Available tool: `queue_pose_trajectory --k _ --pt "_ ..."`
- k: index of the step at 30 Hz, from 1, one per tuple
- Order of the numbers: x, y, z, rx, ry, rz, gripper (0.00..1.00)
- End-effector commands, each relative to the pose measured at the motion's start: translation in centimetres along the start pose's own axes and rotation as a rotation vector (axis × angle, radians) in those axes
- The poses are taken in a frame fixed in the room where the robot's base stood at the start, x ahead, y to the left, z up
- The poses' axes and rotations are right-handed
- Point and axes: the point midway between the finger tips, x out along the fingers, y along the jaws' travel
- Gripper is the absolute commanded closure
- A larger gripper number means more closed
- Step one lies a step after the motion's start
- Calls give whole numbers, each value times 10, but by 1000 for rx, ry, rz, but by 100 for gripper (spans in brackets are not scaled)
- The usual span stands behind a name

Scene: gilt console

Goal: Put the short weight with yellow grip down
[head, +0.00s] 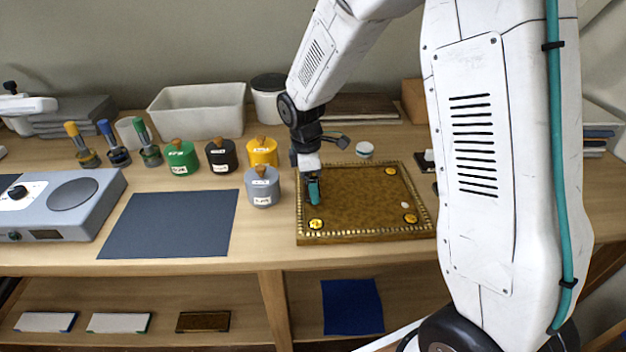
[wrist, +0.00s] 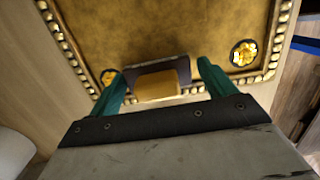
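My gripper (head: 312,190) points down over the left part of the gilt tray (head: 360,195). In the wrist view, a small piece with a dark frame-like part and a yellow block, the short weight with yellow grip (wrist: 157,87), sits between the two teal fingers (wrist: 160,80). The fingers flank it closely, and it appears held. In the head view the near teal finger hides it. I cannot tell whether its underside touches the tray. The tray also shows in the wrist view (wrist: 190,25), with gold medallions near its corners and a beaded rim.
A grey cylinder weight (head: 262,188) stands just left of the tray; green, black and yellow ones stand behind. A dark mat (head: 170,223) and a grey scale (head: 62,205) lie left. A white bin (head: 198,110) is at the back. The tray's middle is clear.

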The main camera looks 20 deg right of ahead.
Motion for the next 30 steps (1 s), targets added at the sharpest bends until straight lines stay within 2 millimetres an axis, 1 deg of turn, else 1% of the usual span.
queue_pose_trajectory --k 1,8,11,14,24,27,30 --pt "-2 4 0 1 4 11 3" --pt "-3 6 0 3 5 15 3" --pt "-9 7 0 3 6 18 3" --pt "-23 6 0 3 7 19 3" --pt "-94 3 -2 -2 5 14 3" --pt "-109 2 -1 -2 4 10 3" --pt "-119 2 -1 -2 4 10 3"
